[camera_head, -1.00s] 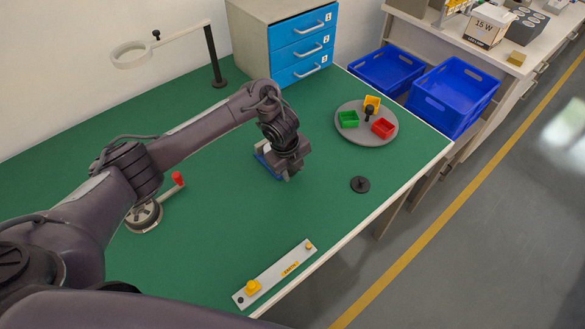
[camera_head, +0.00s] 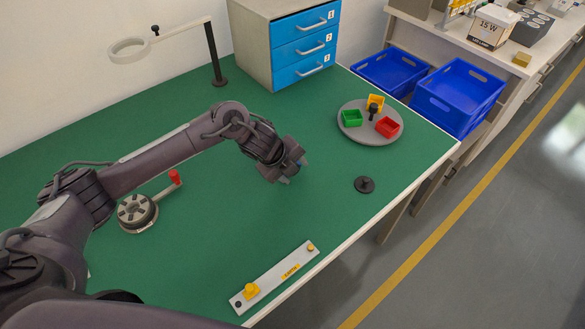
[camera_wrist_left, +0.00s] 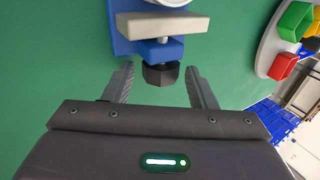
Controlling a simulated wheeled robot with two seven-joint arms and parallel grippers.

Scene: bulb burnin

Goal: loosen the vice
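The vice (camera_wrist_left: 160,48) is blue with a grey jaw bar, and it shows at the top of the left wrist view. A black hexagonal knob (camera_wrist_left: 160,75) sticks out of its near side. My left gripper (camera_wrist_left: 160,70) is open, with one finger on each side of the knob and visible gaps between. In the head view my left gripper (camera_head: 287,172) is low over the middle of the green table. My right gripper is not in view.
A round grey tray (camera_head: 351,132) with green, red and yellow bins stands to the right. A grey bar (camera_head: 272,279) lies at the front. A wheel with a red handle (camera_head: 174,178) is at left. Blue drawers (camera_head: 303,48) stand behind.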

